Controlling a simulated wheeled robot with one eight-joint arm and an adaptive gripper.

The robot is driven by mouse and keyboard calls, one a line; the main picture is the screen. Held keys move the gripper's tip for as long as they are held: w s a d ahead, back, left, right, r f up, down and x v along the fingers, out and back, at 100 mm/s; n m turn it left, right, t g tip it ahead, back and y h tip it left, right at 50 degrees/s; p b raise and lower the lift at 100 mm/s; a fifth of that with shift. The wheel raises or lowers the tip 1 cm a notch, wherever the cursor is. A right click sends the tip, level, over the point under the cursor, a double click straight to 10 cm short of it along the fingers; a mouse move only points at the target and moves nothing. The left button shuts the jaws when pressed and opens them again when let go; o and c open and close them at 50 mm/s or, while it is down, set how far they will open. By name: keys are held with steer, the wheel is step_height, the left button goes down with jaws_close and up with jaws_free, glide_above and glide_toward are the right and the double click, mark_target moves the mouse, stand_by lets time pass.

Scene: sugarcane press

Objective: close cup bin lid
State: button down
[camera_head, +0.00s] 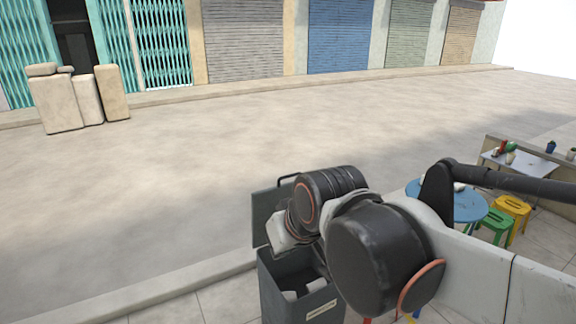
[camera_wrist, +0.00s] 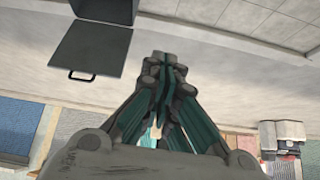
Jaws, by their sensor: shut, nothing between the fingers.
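The dark grey cup bin (camera_head: 277,300) stands at the bottom centre of the head view, with a label on its front and pale things inside. Its lid (camera_head: 262,213) stands open, raised at the back of the bin, with a black handle at its top edge. In the wrist view the lid (camera_wrist: 92,48) is a flat grey panel at upper left, its handle (camera_wrist: 83,75) at the free edge. My gripper (camera_wrist: 164,62) is shut and empty, to the right of the lid in that picture, with a visible gap between them. In the head view my arm hides part of the bin and lid.
Sacks (camera_head: 55,104) stand far left. The street behind the bin is clear.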

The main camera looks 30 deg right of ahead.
steer(key=w+d+r+p, duration=0.2)
steer(key=w+r, duration=0.2)
steer(key=w, duration=0.5)
steer(key=w+d+r+p, duration=0.2)
steer(key=w+d+r, duration=0.1)
steer(key=w, duration=0.5)
steer(key=w+d+r+p, duration=0.2)
steer(key=w+r+p, duration=0.15)
steer(key=w, duration=0.55)
steer(key=w+d+f+p, duration=0.2)
steer(key=w+d+f, duration=0.5)
steer(key=w+d, duration=0.3)
steer(key=w+d+f+p, duration=0.3)
steer(key=w+d+f, duration=0.3)
steer(key=w+d, duration=0.4)
steer(key=shift+w+a+f+b, duration=0.1)
steer(key=shift+w+f+b, duration=0.5)
steer(key=shift+f, duration=1)
steer(key=shift+w+a+f+b, duration=0.1)
steer(key=shift+w+f+b, duration=0.5)
steer(key=shift+f, duration=1)
steer(key=shift+w+a+f+b, duration=0.1)
steer(key=shift+w+f+b, duration=0.25)
steer(key=shift+f+b, duration=0.85)
steer(key=shift+s+d+f+t+p, duration=0.1)
steer(key=shift+s+f+t+p, duration=0.05)
steer(key=shift+f+t+p, duration=0.25)
